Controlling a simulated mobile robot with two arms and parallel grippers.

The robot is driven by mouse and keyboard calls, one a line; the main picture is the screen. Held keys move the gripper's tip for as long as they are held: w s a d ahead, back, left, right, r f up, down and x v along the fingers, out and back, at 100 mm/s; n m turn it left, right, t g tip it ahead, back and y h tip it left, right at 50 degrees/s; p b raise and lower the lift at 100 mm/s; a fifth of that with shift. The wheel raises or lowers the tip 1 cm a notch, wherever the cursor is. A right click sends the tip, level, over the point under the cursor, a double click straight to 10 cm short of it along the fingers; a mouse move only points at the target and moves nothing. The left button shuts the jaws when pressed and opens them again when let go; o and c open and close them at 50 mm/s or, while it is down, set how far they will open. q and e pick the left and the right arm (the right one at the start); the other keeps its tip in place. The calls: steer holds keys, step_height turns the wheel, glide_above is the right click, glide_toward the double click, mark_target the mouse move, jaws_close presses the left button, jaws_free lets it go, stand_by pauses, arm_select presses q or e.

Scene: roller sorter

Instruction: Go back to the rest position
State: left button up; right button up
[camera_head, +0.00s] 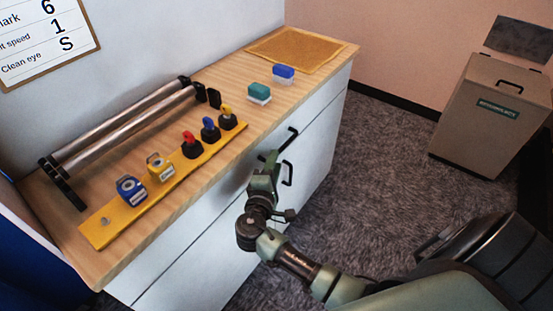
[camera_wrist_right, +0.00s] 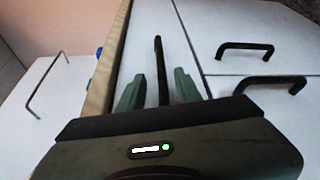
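My right gripper (camera_head: 268,160) is in front of the white cabinet (camera_head: 208,205), beside its dark drawer handles (camera_head: 288,170). In the right wrist view its two green fingers (camera_wrist_right: 158,76) stand apart, with a dark handle (camera_wrist_right: 159,55) showing between them. I cannot tell whether the fingers touch that handle. My right arm reaches in from the lower right. My left gripper is not in view.
On the wooden counter (camera_head: 225,80) are metal rollers (camera_head: 130,122), a yellow strip (camera_head: 100,233) with coloured pieces, blue and teal blocks (camera_head: 258,91), and a tan mat (camera_head: 297,51). A lidded bin (camera_head: 492,115) stands right. Carpet (camera_head: 375,165) between is clear.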

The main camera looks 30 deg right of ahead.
stand_by(0.4)
steer(key=s+f+m+g+y, duration=0.5)
steer(key=s+f, duration=0.3)
steer(key=s, duration=0.5)
steer(key=s+a+r+m+g+y, duration=0.1)
steer(key=s+a+m+g+y, duration=0.1)
steer(key=s+a+y, duration=0.45)
steer(key=s+a+r+m+g+y, duration=0.15)
steer(key=s+a, duration=0.25)
steer(key=s, duration=0.5)
step_height(320, 180, down, 23)
steer(key=s+g+p, duration=0.1)
steer(key=p, duration=0.1)
steer(key=s+d+f+g+h+p, duration=0.1)
steer(key=s+d+f+p, duration=0.1)
steer(key=s+f, duration=1.4)
steer(key=shift+s+d, duration=0.45)
steer(key=shift+s, duration=0.4)
